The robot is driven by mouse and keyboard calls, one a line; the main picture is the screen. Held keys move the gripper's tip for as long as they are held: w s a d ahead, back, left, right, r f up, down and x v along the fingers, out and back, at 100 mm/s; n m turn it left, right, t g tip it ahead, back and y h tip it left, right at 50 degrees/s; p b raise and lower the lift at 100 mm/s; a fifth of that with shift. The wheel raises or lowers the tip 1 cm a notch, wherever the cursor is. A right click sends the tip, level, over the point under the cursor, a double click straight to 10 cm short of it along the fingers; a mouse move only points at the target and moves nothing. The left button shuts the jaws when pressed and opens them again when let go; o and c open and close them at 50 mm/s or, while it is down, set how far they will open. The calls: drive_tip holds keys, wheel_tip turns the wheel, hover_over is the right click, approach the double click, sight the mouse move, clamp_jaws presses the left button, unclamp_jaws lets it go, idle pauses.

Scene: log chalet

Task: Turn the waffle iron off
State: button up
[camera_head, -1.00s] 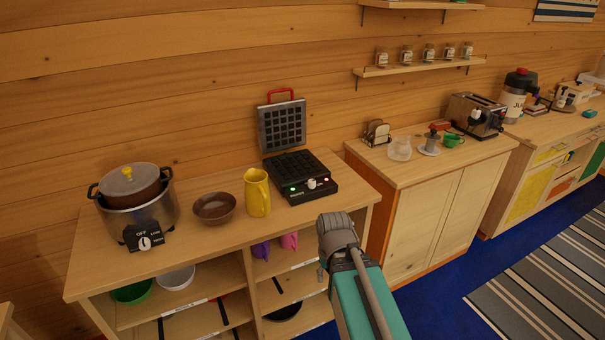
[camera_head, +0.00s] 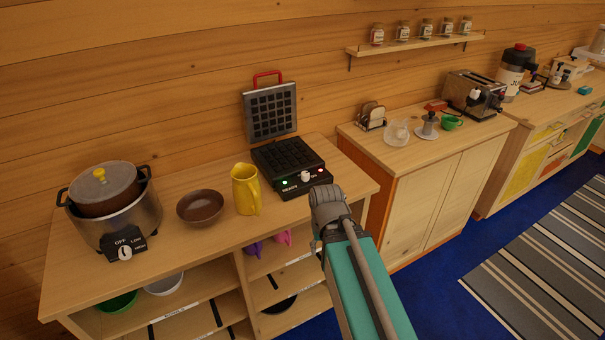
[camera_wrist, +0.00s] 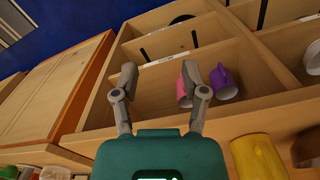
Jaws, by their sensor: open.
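The waffle iron (camera_head: 290,172) stands on the wooden counter in the head view. Its lid with the red handle (camera_head: 269,112) is raised upright at the back. In the head view my arm is in front of the counter, just right of and below the waffle iron; the fingers are hidden there.
A yellow jug (camera_head: 245,190), a brown bowl (camera_head: 200,207) and a slow cooker (camera_head: 115,208) stand left of the waffle iron. Pink (camera_wrist: 184,92) and purple (camera_wrist: 223,84) mugs sit on the shelf below. A second counter (camera_head: 412,150) with a toaster (camera_head: 473,95) stands to the right.

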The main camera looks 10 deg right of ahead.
drive_tip(key=o, duration=0.3)
drive_tip(key=shift+w+r, duration=0.1)
drive_tip(key=shift+w, duration=0.05)
wheel_tip(320, 180, up, 17)
drive_tip(key=n+p, duration=0.4)
drive_tip(key=p, duration=1.3)
hover_over(305, 173)
drive_tip(key=shift+f, duration=0.2)
wheel_tip(305, 173, down, 14)
drive_tip(key=b, duration=1.3)
drive_tip(key=shift+r+b, duration=0.25)
drive_tip(key=shift+b, duration=0.1)
